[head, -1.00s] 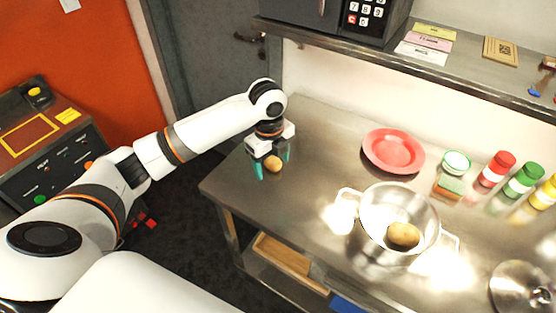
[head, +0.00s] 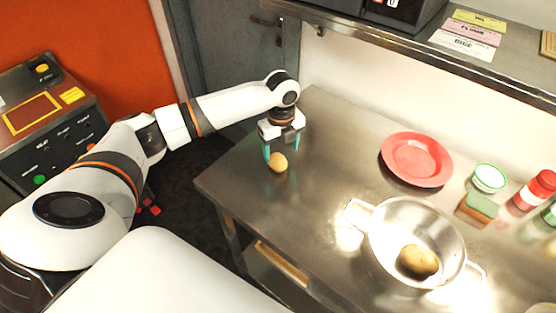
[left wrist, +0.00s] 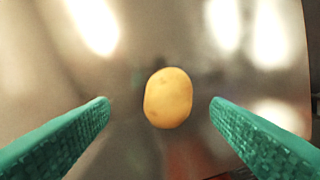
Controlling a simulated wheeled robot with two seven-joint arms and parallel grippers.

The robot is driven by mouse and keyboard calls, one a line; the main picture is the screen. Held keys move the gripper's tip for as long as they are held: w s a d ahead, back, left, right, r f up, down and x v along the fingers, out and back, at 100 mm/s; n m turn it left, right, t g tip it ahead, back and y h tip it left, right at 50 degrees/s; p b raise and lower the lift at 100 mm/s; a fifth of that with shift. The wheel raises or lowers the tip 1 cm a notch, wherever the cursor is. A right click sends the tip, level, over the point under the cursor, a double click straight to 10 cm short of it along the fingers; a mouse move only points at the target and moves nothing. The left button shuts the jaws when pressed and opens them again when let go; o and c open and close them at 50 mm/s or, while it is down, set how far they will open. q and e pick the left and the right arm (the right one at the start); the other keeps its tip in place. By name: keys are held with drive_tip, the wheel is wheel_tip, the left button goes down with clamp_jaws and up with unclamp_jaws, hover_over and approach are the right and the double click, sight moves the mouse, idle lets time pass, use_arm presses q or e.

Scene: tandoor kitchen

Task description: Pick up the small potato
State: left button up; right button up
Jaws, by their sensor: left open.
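The small potato (head: 279,162) lies on the steel table near its left end. In the left wrist view the potato (left wrist: 168,98) sits between the two green fingers, with a gap on each side. My left gripper (head: 281,156) is open and points down at the potato without holding it. In the left wrist view the fingers of my left gripper (left wrist: 160,115) are spread wide. A larger potato (head: 418,262) lies in the steel pot (head: 385,215) on the table. My right gripper is not in view.
A red plate (head: 416,160) lies behind the pot. A shelf (head: 420,45) overhangs the back of the table (head: 320,195). The metal between the potato and the pot is clear.

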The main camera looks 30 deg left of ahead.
sight(278, 158)
use_arm(q)
drive_tip(key=shift+s+a+f+p, duration=0.2)
drive_tip(key=shift+f+p, duration=0.15)
drive_tip(key=shift+f, duration=0.15)
drive_tip(key=shift+s+a+f+p, duration=0.15)
drive_tip(key=shift+f+p, duration=0.15)
drive_tip(key=shift+f, duration=0.2)
wheel_tip(278, 158, down, 2)
drive_tip(key=shift+f, duration=0.1)
drive_tip(key=shift+a+f, duration=0.1)
drive_tip(key=shift+f, duration=0.15)
drive_tip(key=shift+w+f, duration=0.1)
drive_tip(key=c, duration=1.1)
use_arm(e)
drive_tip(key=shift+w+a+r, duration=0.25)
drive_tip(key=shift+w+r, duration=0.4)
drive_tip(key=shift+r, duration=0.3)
